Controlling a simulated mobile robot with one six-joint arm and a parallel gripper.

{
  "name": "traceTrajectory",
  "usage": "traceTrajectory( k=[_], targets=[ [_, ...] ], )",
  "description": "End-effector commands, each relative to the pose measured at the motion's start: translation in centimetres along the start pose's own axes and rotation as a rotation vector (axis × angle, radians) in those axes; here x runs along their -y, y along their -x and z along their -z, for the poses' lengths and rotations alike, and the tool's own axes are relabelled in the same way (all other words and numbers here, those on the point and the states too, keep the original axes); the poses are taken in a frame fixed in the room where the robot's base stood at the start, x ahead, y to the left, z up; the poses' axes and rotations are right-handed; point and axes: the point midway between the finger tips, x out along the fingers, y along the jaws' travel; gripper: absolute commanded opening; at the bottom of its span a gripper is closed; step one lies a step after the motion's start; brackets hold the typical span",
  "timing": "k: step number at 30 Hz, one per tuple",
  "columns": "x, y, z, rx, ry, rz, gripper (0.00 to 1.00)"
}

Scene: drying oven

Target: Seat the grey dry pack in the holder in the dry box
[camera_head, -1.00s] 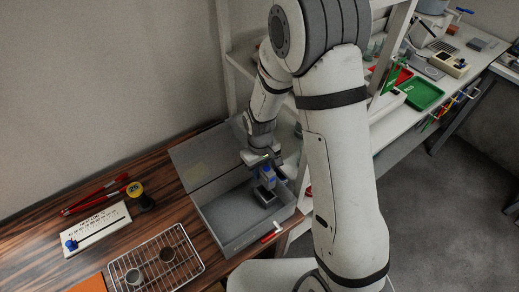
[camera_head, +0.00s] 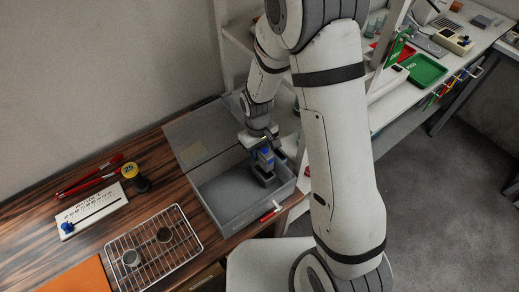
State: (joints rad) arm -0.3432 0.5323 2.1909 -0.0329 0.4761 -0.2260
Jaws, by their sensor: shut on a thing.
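The grey dry box (camera_head: 222,228) stands open at the right end of the wooden bench, its lid (camera_head: 195,131) tilted back behind it. My gripper (camera_head: 264,149) reaches down into the right part of the box. It is shut on a small block with blue and grey faces, which I take to be the dry pack (camera_head: 265,159). The dark holder (camera_head: 265,178) is on the box floor just below the block. The block is right over or in the holder; whether it is fully down is too small to tell. The fingertips are partly hidden.
A wire rack (camera_head: 118,243) with two small round pots stands in front left of the box. A white slider board (camera_head: 92,212), a black knob with a yellow top (camera_head: 131,171) and red-handled tools (camera_head: 88,181) lie left. A red-and-white latch (camera_head: 270,211) projects from the box front.

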Motion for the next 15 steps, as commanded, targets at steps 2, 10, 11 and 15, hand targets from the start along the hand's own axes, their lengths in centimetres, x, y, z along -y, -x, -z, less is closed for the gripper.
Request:
traceTrajectory(
  k=[2,10,11,15],
  targets=[
    [0.0,-1.3,0.1,0.000,0.000,0.000,0.00],
    [0.0,-2.7,0.2,-0.001,0.000,0.000,0.00],
    [0.0,-2.7,0.2,-0.001,0.000,0.000,0.00],
    [0.0,-2.7,0.2,-0.001,0.000,0.000,0.00]
  ],
)
